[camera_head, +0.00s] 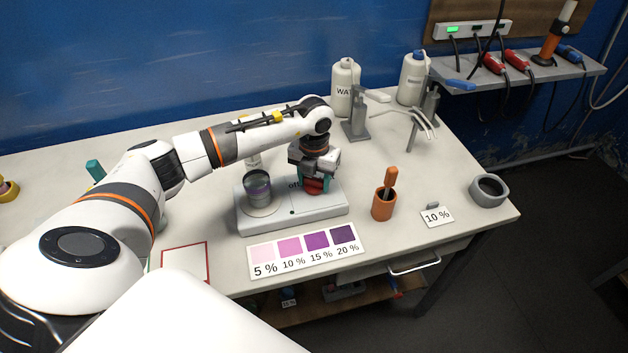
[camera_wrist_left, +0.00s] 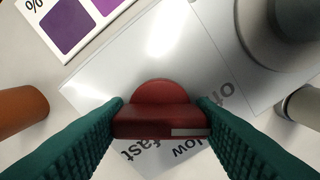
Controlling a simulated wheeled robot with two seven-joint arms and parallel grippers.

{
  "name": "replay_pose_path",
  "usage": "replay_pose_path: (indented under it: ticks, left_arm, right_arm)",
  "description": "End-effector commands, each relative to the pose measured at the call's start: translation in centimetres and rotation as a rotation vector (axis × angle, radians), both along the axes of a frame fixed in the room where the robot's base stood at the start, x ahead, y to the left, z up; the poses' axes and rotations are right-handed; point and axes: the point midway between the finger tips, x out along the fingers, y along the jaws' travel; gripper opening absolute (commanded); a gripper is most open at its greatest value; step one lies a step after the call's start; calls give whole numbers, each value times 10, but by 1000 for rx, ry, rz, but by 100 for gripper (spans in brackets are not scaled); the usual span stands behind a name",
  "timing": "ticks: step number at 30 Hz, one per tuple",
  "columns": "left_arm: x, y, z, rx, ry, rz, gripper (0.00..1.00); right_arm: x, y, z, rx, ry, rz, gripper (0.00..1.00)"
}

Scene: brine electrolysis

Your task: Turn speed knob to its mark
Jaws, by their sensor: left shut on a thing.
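The red speed knob (camera_wrist_left: 160,118) is on the white stirrer (camera_head: 285,221). In the left wrist view its grip bar lies between the two green fingers of my left gripper (camera_wrist_left: 160,122), which touch its ends. A light mark shows on the bar's lower right side. The printed words "off", "slow" and "fast" on the stirrer top (camera_wrist_left: 120,80) are partly visible around the knob. In the head view my left gripper (camera_head: 315,184) reaches down onto the stirrer's right side and largely hides the knob. A beaker with purple liquid (camera_head: 257,187) stands on the stirrer's left part.
A color card (camera_head: 305,250) lies in front of the stirrer. An orange cup with a spatula (camera_head: 383,205), a "10 %" card (camera_head: 437,217) and a grey bowl (camera_head: 489,191) are to the right. White bottles (camera_head: 345,88) and a stand (camera_head: 356,125) are behind.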

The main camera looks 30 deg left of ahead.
Motion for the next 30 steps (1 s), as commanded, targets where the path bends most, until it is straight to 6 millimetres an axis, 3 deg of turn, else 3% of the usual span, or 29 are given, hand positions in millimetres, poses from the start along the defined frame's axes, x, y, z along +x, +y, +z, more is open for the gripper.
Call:
replay_pose_path:
  ticks: [30]
  left_arm:
    - [2,1,-1,2,-9,-934,28]
  right_arm:
    - [1,3,-83,3,-1,-1,74]
